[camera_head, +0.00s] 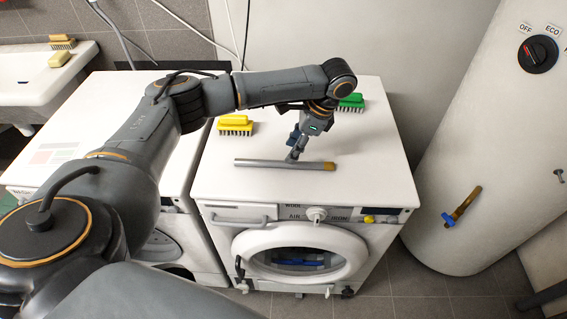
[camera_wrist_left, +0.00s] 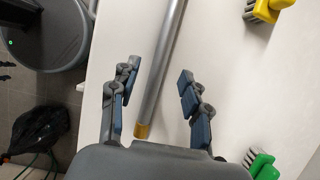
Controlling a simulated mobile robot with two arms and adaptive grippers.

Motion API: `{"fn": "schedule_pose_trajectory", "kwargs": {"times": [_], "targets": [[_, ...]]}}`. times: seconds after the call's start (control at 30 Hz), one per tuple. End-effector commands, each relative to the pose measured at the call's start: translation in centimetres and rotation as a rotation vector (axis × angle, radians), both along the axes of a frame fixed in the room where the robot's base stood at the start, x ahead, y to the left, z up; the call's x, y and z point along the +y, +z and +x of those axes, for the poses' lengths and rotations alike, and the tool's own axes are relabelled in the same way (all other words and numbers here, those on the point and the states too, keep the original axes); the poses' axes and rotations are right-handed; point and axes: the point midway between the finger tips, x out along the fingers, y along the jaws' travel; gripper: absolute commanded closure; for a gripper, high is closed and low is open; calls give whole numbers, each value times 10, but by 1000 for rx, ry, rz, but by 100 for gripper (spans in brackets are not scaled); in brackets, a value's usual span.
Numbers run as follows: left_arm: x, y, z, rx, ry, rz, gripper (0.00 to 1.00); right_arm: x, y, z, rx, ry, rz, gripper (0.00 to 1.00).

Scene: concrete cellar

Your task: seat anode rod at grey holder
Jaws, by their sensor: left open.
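The anode rod (camera_head: 262,162) is a grey rod with a brass-coloured right end. It lies flat on the white washing machine top (camera_head: 350,190), near the front edge. My left gripper (camera_head: 294,154) is at the rod, right of its middle, pointing down. In the left wrist view the gripper (camera_wrist_left: 158,72) is open, and the rod (camera_wrist_left: 168,42) runs between its two fingers with space on both sides. My right gripper is not in view. I cannot pick out a grey holder in either view.
A yellow brush (camera_head: 235,125) and a green brush (camera_head: 351,102) stand farther back on the machine top. A white boiler (camera_head: 480,160) with a brass pipe (camera_head: 462,205) stands at the right. A sink (camera_head: 35,85) is at the left.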

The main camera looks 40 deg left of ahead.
Motion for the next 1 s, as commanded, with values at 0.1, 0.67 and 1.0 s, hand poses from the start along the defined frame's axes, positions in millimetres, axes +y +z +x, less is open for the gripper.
{"fn": "schedule_pose_trajectory", "kwargs": {"times": [0.1,0.67,1.0], "targets": [[4,-8,-2,2,0,2,53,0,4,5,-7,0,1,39],[17,-50,-7,0,0,1,53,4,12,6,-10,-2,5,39],[17,-50,-7,0,0,1,100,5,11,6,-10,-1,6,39]]}}
